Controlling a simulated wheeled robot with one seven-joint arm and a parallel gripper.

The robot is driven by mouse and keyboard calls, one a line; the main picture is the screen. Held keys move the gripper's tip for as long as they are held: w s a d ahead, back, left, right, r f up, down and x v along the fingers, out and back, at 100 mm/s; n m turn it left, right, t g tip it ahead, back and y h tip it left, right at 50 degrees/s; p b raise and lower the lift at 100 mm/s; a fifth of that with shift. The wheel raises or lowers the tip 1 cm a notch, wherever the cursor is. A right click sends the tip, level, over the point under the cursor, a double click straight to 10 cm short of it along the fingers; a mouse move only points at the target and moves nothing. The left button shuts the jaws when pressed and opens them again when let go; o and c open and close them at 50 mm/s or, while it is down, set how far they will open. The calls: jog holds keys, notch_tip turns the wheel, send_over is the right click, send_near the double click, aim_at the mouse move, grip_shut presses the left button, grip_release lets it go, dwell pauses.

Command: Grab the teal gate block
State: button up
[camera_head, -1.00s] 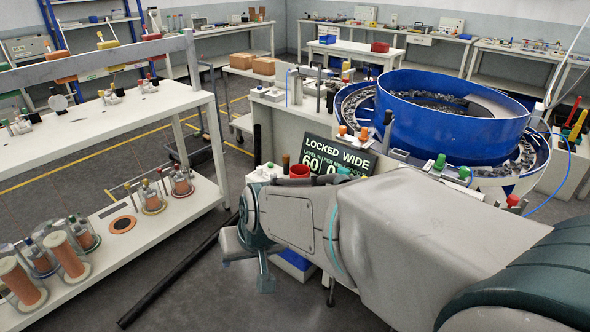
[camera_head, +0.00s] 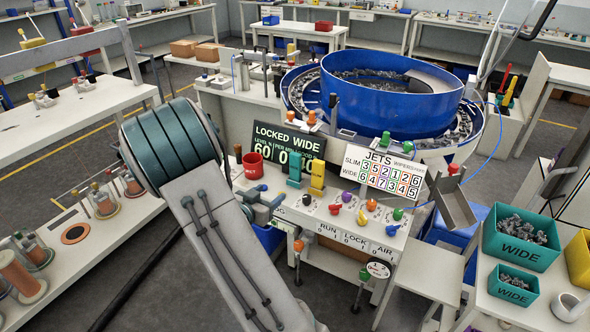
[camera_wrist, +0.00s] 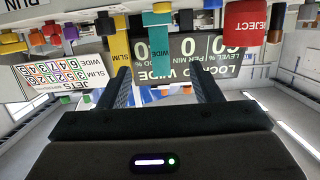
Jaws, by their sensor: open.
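The teal gate block (camera_head: 294,172) stands upright on the white bench, left of a yellow block (camera_head: 317,178) and in front of the dark sign. In the upside-down wrist view the teal block (camera_wrist: 160,52), marked WIDE, appears between my two fingers, with the yellow block (camera_wrist: 121,45), marked SLIM, beside it. My gripper (camera_wrist: 161,76) is open and empty. In the head view my gripper (camera_head: 273,203) is at the bench's left end, just left of and in front of the teal block. Whether the fingers flank the block in depth is unclear.
A red REJECT cup (camera_head: 253,166) stands left of the teal block. The LOCKED WIDE sign (camera_head: 288,143) is close behind. Coloured knobs (camera_head: 347,197) and a JETS board (camera_head: 382,176) lie to the right. The big blue bowl (camera_head: 392,110) is behind.

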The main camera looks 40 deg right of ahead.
jog(key=p, duration=0.1)
send_near(294, 174)
jog(key=x, duration=0.3)
jog(key=shift+d+f, duration=0.2)
jog(key=shift+d, duration=0.15)
jog(key=p+x, duration=0.1)
jog(key=x, duration=0.4)
jog(key=shift+w+a+r, duration=0.1)
jog(key=shift+w, duration=0.05)
jog(key=c, duration=1.1)
